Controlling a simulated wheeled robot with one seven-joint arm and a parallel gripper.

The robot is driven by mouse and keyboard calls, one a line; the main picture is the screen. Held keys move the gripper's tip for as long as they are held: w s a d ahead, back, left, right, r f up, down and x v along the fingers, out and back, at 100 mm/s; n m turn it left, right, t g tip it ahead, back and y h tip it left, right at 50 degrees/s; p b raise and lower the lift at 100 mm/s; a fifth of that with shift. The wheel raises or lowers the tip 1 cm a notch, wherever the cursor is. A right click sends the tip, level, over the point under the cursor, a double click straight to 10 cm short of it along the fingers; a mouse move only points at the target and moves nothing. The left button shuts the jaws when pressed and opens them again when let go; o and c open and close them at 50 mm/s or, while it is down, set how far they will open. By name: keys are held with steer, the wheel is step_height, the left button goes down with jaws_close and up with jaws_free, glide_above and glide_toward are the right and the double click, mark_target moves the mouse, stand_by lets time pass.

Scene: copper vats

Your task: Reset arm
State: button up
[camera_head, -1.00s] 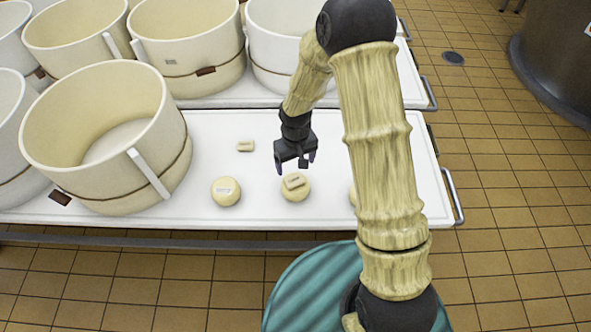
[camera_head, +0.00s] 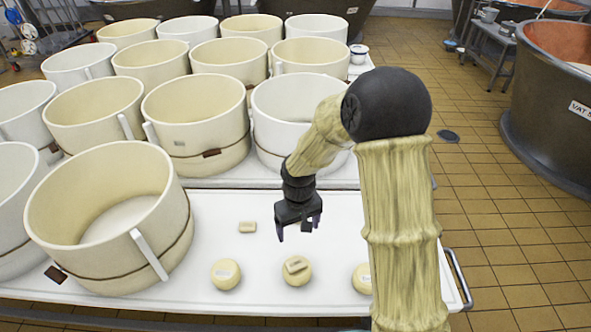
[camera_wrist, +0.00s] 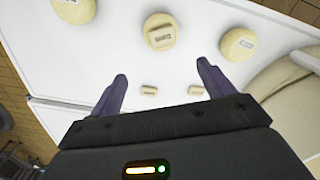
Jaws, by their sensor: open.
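My gripper (camera_head: 299,232) hangs open and empty above the white table (camera_head: 345,215), behind the middle cheese wheel in the head view. In the wrist view its two fingers (camera_wrist: 162,72) are spread with nothing between them. The middle cheese wheel (camera_head: 297,271) carries a small pale block (camera_head: 296,265) on top; both also show in the wrist view (camera_wrist: 160,38). A left cheese wheel (camera_head: 225,274) and a right cheese wheel (camera_head: 362,279), partly hidden by my arm, stand beside it. A loose small block (camera_head: 247,227) lies on the table; the wrist view shows two loose blocks.
A large cream tub (camera_head: 105,215) stands at the table's left, close to the cheese wheels. Several more tubs (camera_head: 195,125) fill the space behind. A dark vat (camera_head: 550,110) stands at the right, with open tiled floor (camera_head: 500,230) before it.

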steer(key=s+d+r+m+t, duration=0.3)
steer(key=s+d+r+m, duration=0.2)
steer(key=s+d+r, duration=0.65)
steer(key=w+d+p+v, duration=0.1)
steer(key=w+p+v, duration=0.1)
steer(key=p+v, duration=1.1)
steer(key=shift+w+d+r+p, duration=0.2)
steer(key=shift+d+r+p, duration=0.15)
steer(key=shift+p, duration=0.55)
